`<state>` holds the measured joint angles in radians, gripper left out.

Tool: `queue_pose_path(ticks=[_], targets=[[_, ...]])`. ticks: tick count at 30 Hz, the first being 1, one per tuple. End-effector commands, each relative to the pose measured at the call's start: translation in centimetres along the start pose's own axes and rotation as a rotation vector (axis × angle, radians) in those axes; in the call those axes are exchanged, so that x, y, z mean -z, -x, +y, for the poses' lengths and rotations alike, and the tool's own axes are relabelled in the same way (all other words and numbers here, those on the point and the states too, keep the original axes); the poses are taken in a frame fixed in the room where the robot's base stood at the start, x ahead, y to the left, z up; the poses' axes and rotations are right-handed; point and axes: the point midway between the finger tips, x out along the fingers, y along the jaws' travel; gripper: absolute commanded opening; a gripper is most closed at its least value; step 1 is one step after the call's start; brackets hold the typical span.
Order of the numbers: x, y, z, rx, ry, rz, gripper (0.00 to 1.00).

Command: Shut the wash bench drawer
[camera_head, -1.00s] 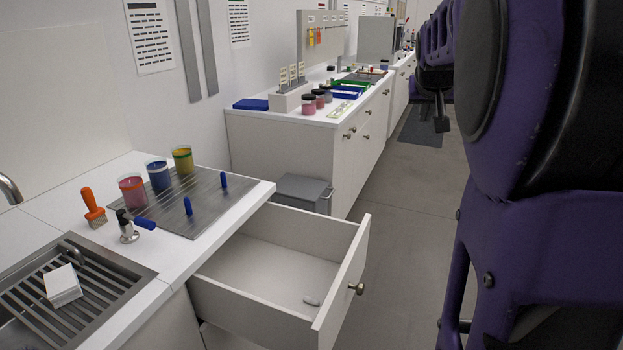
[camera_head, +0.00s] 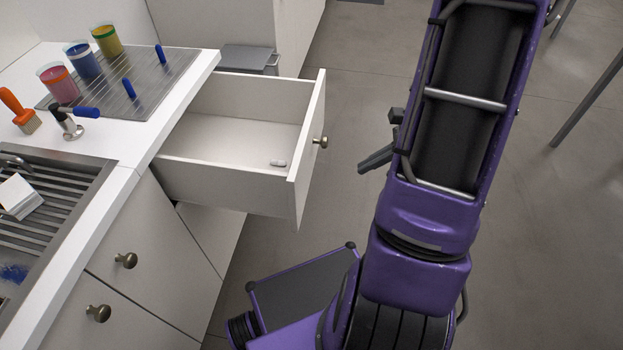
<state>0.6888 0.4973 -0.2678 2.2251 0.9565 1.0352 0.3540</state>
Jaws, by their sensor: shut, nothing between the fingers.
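The wash bench drawer (camera_head: 230,177) is pulled well out to the right from under the worktop. Its white front panel (camera_head: 307,150) has a round metal knob (camera_head: 322,142) on the outer face. A small pale object (camera_head: 278,162) lies on the drawer floor near the front. My gripper (camera_head: 365,167) shows as dark grey parts partly hidden behind my purple arm. It is shut and empty, to the right of the knob and apart from it in the picture.
The worktop (camera_head: 150,112) holds colored jars (camera_head: 84,63), a brush (camera_head: 19,112) and a sink rack (camera_head: 45,205). Two closed fronts with knobs (camera_head: 126,261) are below. A grey bin (camera_head: 250,59) stands behind the drawer.

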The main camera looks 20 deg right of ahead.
Motion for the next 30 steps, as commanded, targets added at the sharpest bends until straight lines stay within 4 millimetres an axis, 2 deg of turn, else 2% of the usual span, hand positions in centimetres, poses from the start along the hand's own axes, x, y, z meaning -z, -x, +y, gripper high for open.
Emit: queue_pose_path(ticks=[3,8,11,22,30], targets=[[0.0,-0.4,0.6,0.022,-0.078,-0.058,0.0],[-0.1,-1.4,0.6,0.026,-0.098,-0.075,0.0],[-0.1,-2.9,0.6,0.023,-0.097,-0.073,0.0],[-0.6,-10.7,0.4,0.022,-0.094,-0.07,0.0],[-3.4,-12.7,0.0,0.025,-0.092,-0.07,0.0]])
